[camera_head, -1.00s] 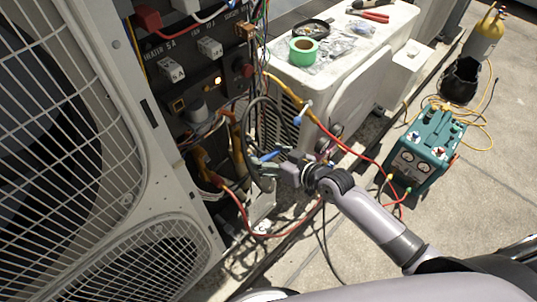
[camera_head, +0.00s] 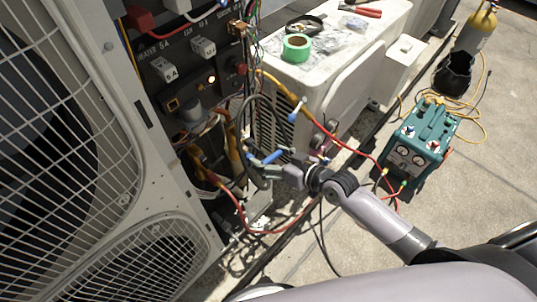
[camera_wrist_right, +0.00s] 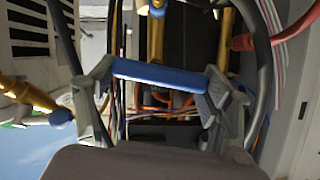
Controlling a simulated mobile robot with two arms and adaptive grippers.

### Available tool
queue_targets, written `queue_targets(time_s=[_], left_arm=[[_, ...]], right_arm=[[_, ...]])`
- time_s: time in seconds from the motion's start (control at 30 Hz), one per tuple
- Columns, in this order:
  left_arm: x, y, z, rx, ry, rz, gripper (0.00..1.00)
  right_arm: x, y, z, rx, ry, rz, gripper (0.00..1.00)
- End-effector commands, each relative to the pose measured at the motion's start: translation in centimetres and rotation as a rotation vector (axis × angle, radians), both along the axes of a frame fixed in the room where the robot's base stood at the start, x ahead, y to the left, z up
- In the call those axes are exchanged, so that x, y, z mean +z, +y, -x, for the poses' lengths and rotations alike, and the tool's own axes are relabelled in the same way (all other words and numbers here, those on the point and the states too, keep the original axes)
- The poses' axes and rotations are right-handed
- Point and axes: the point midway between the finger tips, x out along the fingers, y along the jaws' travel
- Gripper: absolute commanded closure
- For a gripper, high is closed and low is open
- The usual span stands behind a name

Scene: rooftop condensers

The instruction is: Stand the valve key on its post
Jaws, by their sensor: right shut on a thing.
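The valve key (camera_head: 267,157) shows as a blue bar in front of the open condenser cabinet, among hoses. In the right wrist view the blue bar (camera_wrist_right: 158,75) lies nearly level, slightly tilted, between the two grey fingers. My right gripper (camera_head: 272,170) is shut on it; its fingers (camera_wrist_right: 155,95) reach the bar's two ends. The rest of the key is hidden or too small to make out. I cannot pick out the post among the pipes and cables. My left gripper is not in view.
A black hose (camera_head: 244,137) loops close around the gripper. A red hose (camera_head: 345,147) runs to the teal recovery unit (camera_head: 425,137). Brass pipes (camera_wrist_right: 157,40) stand behind the key. Green tape (camera_head: 296,46) sits on the white unit (camera_head: 345,75). Open concrete lies at the right.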

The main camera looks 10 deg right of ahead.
Motion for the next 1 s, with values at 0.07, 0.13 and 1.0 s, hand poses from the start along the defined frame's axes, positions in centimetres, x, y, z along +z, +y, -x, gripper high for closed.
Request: queue_targets(time_s=[0.07,0.13,1.0], left_arm=[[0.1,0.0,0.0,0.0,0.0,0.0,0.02],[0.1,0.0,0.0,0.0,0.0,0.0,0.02],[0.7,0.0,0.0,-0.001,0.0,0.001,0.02]], right_arm=[[0.1,-0.1,0.2,0.0,-0.001,0.0,0.71],[0.1,-0.1,0.3,0.001,-0.001,-0.001,0.71],[0.1,-1.6,2.6,0.001,-0.001,0.002,0.71]])
